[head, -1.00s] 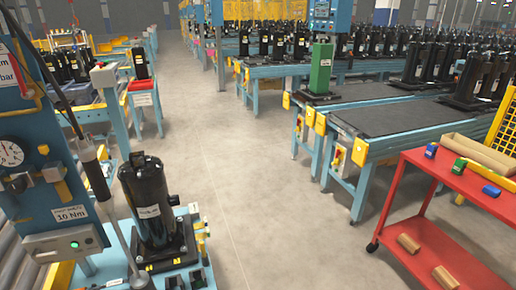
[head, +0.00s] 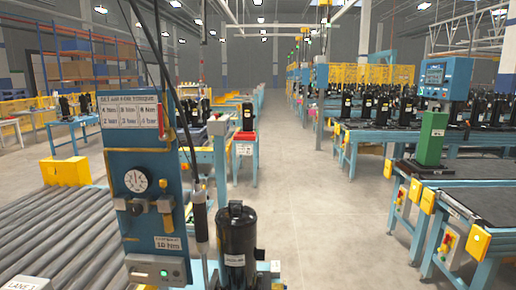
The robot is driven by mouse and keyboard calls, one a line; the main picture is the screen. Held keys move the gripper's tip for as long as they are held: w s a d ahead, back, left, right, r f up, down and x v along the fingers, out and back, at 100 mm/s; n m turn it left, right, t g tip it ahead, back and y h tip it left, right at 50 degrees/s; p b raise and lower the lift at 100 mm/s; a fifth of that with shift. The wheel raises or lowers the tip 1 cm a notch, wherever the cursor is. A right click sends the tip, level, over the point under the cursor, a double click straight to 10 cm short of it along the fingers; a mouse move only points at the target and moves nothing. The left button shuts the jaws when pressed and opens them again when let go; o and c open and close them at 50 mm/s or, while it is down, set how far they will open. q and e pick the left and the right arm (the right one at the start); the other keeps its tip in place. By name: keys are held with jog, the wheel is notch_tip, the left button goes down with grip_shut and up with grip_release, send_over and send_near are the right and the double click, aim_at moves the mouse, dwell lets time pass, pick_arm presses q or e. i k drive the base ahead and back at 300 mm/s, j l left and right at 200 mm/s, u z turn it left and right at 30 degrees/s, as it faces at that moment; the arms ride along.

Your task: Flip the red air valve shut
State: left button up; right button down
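A blue station column (head: 146,195) stands left of centre in the head view. It carries a round white pressure gauge (head: 137,180) with yellow and dark fittings below it. A small upright red piece (head: 161,122) shows beside the yellow pipe near the setting sign; it may be the red air valve's handle, but it is too small to tell its position. Neither of my grippers is in view.
A black compressor (head: 237,240) stands right of the column, with a hanging tool (head: 200,222) between them. A roller conveyor (head: 50,240) lies left. Blue conveyor tables (head: 485,205) are at the right. The aisle floor (head: 310,215) between is clear.

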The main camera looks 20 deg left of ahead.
aim_at(163, 137)
jog(key=u, duration=1.35)
jog(key=i+j, duration=0.15)
jog(key=j, duration=0.3)
jog(key=i+j+z, duration=0.1)
jog(key=j, duration=0.35)
jog(key=i+j, duration=0.15)
jog(key=j, duration=0.3)
jog(key=i+j+z, duration=0.1)
jog(key=j, duration=0.35)
jog(key=i+j+z, duration=0.1)
jog(key=j, duration=0.35)
